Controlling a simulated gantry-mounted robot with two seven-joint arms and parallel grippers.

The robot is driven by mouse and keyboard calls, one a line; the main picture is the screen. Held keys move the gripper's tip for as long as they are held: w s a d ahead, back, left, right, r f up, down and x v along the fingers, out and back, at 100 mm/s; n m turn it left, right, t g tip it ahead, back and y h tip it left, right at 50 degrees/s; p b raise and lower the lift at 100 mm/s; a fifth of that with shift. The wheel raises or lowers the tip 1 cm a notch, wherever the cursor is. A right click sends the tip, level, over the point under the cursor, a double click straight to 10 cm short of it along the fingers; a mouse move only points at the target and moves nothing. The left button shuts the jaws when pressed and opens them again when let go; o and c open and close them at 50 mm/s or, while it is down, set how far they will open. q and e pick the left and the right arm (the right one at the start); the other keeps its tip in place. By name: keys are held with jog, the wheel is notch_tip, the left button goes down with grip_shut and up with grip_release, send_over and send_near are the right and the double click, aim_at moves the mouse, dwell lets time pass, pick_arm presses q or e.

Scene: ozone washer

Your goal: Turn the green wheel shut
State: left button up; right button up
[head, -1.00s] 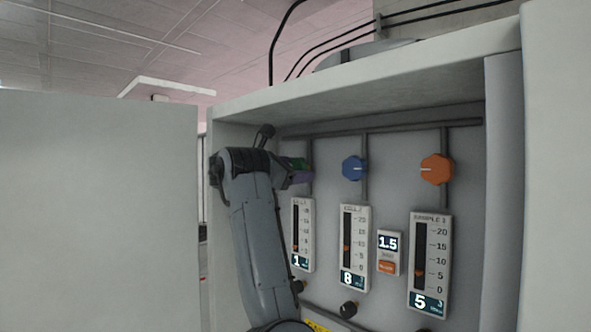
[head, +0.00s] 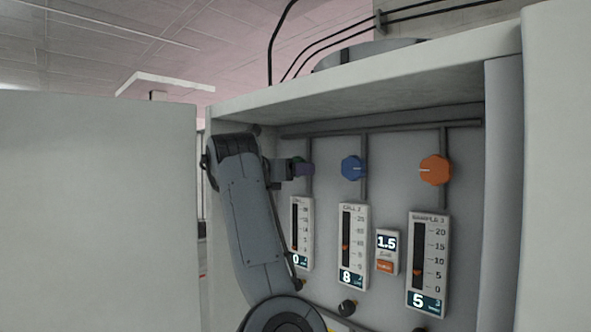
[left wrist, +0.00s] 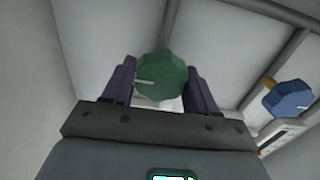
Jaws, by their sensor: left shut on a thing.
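The green wheel (left wrist: 161,77) is a faceted knob with a white pointer line, between the two purple fingers of my left gripper (left wrist: 160,88) in the left wrist view. The gripper is shut on it. The pointer line points left in that view. In the head view my left gripper (head: 300,169) reaches the wheel from the left, and only a sliver of green shows behind the fingers. The gauge below the wheel (head: 301,232) reads 0 on its display, and its upper left is partly covered by my arm. My right gripper is not in view.
A blue wheel (head: 353,168) and an orange wheel (head: 434,169) sit to the right on the same panel. Their gauges read 8 (head: 353,245) and 5 (head: 428,262). A small display (head: 387,252) reads 1.5. Cabinet walls and an open door (head: 95,210) bound the left side.

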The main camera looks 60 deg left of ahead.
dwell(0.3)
pick_arm(q)
jog(key=o, duration=0.8)
jog(key=shift+o, duration=1)
jog(key=shift+s, duration=0.1)
jog(key=b+v, duration=1)
jog(key=b, duration=0.4)
jog(key=shift+s+b, duration=0.3)
